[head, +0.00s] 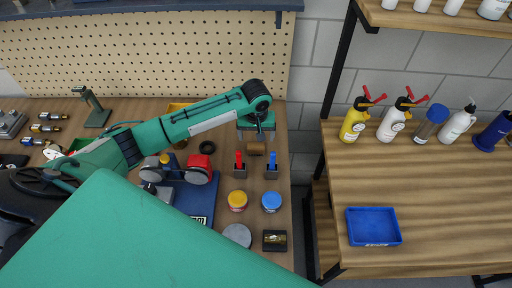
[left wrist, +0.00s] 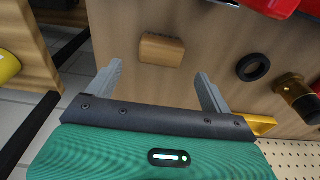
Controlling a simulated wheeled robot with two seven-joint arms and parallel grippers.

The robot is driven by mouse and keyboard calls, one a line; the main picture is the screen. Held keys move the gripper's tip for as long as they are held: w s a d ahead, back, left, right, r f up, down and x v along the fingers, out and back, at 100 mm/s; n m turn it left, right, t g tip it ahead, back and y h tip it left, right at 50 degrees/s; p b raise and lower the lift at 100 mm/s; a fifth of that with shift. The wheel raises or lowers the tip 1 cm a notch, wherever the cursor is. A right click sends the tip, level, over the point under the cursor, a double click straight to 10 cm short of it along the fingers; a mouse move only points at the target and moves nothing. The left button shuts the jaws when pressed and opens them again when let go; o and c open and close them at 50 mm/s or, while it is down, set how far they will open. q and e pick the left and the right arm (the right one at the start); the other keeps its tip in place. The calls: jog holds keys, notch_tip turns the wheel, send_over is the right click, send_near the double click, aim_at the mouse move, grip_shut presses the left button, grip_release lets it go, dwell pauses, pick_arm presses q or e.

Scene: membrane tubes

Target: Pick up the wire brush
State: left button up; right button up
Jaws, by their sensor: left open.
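My left gripper (head: 257,132) is over the bench just behind the brush in the head view. Its two grey fingers (left wrist: 158,70) are spread wide with nothing between them. The gap in height between fingers and brush is hard to tell. My right gripper is not in view.
A black ring (head: 207,147) lies left of the brush. Red (head: 239,164) and blue-handled (head: 271,165) items stand in front, with yellow (head: 237,201) and blue (head: 271,202) jars nearer. A pegboard (head: 150,50) rises behind. A second table with a blue tray (head: 373,227) stands right.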

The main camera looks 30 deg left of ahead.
aim_at(256, 145)
pick_arm(q)
jog(key=shift+f, duration=0.9)
jog(key=shift+f+p, duration=0.55)
jog(key=shift+p, duration=0.05)
notch_tip(256, 145, down, 4)
jog(key=shift+r+p, duration=0.25)
jog(key=shift+p, duration=0.35)
jog(key=shift+f, duration=0.45)
jog(key=c, duration=1.1)
